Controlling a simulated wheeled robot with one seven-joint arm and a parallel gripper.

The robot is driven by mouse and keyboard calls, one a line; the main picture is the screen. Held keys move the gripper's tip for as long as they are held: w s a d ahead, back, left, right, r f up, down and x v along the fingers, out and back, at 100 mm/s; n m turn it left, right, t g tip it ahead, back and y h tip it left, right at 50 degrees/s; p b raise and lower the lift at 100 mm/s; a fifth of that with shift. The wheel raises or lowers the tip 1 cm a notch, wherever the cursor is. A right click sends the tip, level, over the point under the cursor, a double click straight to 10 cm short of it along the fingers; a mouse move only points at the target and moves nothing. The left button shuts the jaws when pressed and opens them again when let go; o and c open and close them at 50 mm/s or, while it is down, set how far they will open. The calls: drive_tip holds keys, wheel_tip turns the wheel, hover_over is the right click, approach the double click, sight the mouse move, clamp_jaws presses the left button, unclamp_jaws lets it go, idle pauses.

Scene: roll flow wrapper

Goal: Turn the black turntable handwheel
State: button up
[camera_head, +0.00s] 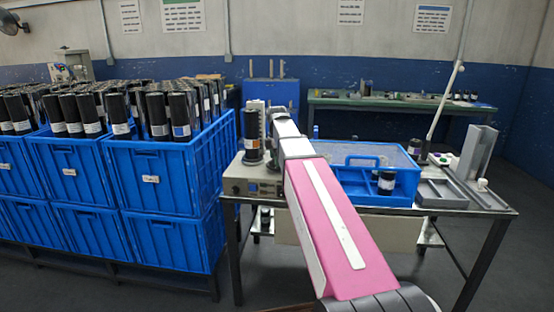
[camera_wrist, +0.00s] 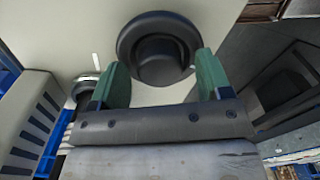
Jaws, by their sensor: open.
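The black handwheel (camera_wrist: 158,25) shows in the wrist view as a round dark disc with a raised hub, on a pale surface. My gripper (camera_wrist: 161,64) is open, with one green finger at the wheel's lower left and the other at its lower right. The wheel's lower part lies between the fingers; I cannot tell whether either finger touches it. In the head view my pink and white arm reaches to the left part of the workbench. The handwheel cannot be made out there, and my fingers are hidden.
A dark roll (camera_head: 251,131) stands upright at the workbench's left end, above a grey control box (camera_head: 250,186). A blue clear-lidded case (camera_head: 345,191) sits right of my arm. Blue crates (camera_head: 160,188) of black rolls stand close on the left.

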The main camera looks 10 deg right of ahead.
drive_tip(key=c, duration=0.9)
drive_tip(key=m, duration=0.4)
drive_tip(key=shift+m, duration=0.4)
drive_tip(key=m, duration=0.5)
idle(0.4)
drive_tip(key=o, duration=0.9)
